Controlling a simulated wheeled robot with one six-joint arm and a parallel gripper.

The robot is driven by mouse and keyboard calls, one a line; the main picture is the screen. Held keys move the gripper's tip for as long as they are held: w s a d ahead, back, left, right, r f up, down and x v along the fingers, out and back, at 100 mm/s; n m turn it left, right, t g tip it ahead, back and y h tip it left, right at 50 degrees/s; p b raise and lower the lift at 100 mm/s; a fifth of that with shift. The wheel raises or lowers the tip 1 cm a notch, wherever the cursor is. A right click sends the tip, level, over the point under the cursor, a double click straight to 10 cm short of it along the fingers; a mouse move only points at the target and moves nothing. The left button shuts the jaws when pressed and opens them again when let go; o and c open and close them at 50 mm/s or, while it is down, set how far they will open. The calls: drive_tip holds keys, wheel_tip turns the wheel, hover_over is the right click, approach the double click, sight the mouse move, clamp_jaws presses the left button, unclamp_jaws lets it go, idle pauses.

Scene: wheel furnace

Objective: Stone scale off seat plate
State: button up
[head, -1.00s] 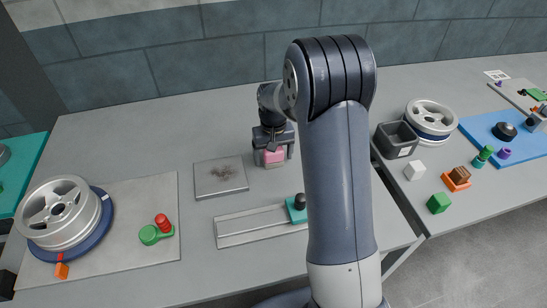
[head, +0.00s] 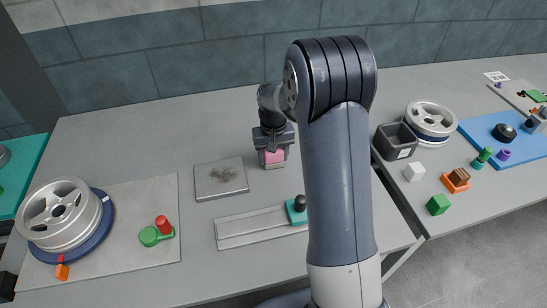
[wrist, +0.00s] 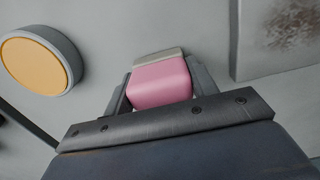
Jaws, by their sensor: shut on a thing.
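The seat plate (head: 221,178) is a flat square grey metal plate on the bench, with a brown scale patch (head: 220,174) on its middle. In the wrist view, a corner of the plate (wrist: 255,55) shows at the upper right with part of the dark patch (wrist: 295,22). My gripper (head: 273,158) is shut on a pink block with a pale grey-beige face, the stone (head: 274,157). The stone also shows between the fingers in the wrist view (wrist: 160,82). My gripper is to the right of the plate, apart from it. I cannot tell whether the stone touches the bench.
A grey rail with a teal slider (head: 297,211) lies in front of the plate. A wheel (head: 62,217) and a green and red clamp piece (head: 157,233) are on the left mat. A yellow-topped disc (wrist: 38,62) shows in the wrist view. A grey bin (head: 396,139) stands at right.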

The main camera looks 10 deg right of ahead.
drive_tip(key=shift+r+p, duration=1.5)
drive_tip(key=shift+r, duration=0.85)
